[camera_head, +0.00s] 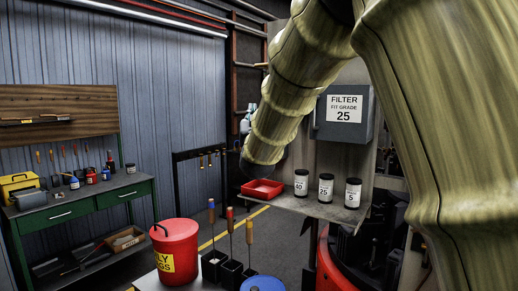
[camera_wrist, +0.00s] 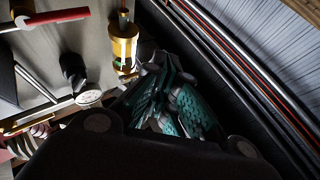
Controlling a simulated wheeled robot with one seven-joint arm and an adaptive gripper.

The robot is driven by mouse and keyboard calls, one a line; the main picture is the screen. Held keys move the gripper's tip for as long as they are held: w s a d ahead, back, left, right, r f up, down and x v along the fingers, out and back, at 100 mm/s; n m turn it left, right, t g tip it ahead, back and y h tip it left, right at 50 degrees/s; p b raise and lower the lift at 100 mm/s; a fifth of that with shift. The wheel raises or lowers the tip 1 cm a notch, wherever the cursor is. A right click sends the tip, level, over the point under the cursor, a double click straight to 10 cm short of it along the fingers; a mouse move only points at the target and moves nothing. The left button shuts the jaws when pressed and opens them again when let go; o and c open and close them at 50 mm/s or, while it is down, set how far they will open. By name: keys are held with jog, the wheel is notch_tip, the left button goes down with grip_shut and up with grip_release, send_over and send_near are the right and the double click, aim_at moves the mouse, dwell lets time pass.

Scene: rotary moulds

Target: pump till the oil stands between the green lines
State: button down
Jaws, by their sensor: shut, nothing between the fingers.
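In the wrist view, my gripper (camera_wrist: 180,110) shows its teal finger pads close together, with nothing seen between them. A brass-capped sight glass (camera_wrist: 124,46) stands on the grey panel just left of the fingers, apart from them. It looks amber and pale inside. In the head view my arm covers the upper right, and neither my gripper nor the sight glass shows.
In the wrist view, a round gauge (camera_wrist: 88,97) is below the sight glass. In the head view, a filter box (camera_head: 344,112) hangs above a shelf with three canisters (camera_head: 325,187) and a red tray (camera_head: 262,190). A red rag bin (camera_head: 175,245) and a green workbench (camera_head: 82,208) stand left.

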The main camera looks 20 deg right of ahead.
jog(key=s+a+f+m+g+h, duration=0.2)
jog(key=a+f+m+g+h, duration=0.2)
jog(key=m, duration=0.8)
jog(key=s+a+f+m+g+h, duration=0.2)
jog(key=f+m+g, duration=0.5)
jog(key=m, duration=0.6)
jog(key=shift+s+a+f+g+h, duration=0.25)
jog(key=shift+a+h, duration=0.6)
jog(key=shift+h, duration=0.55)
jog(key=shift+w+r+p, duration=0.1)
jog(key=shift+r+p, duration=0.05)
jog(key=shift+p, duration=0.15)
jog(key=p+x, duration=0.6)
jog(key=x, duration=0.8)
jog(key=shift+p, duration=0.3)
